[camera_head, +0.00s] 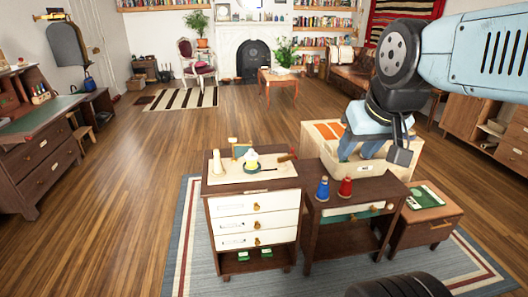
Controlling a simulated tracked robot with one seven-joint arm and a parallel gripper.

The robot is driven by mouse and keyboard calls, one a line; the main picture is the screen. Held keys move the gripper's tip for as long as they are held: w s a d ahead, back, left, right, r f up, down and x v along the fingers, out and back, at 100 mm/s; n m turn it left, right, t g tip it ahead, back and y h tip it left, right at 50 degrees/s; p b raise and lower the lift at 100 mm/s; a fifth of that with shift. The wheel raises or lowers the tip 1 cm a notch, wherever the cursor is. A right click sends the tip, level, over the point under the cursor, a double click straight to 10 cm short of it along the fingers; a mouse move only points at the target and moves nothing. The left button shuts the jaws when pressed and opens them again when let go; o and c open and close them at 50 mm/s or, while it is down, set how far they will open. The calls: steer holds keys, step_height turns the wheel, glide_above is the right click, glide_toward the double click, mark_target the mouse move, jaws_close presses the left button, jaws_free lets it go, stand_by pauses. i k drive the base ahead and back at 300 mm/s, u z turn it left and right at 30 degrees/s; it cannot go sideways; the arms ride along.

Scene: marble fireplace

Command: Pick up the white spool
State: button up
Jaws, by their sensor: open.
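A small cream-white upright object (218,164), which looks like the white spool, stands at the left end of a pale cloth on the left cabinet (254,203). It is too small to make out in detail. My gripper (376,153) is at the right, open and empty, pointing down. In the picture it overlaps the pale crate behind the cabinets. It is well to the right of the white object and apart from it. My arm hides part of the room behind it.
A blue spool-like piece (322,189) and a red one (345,188) stand on the middle table (375,186). A yellow-and-white item (252,161) in a dark pan is beside the white object. A pale crate (316,140) stands behind. Wooden floor is clear at left.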

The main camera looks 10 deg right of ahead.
mark_target(252, 157)
steer(key=z, duration=0.5)
steer(key=i, duration=1.4)
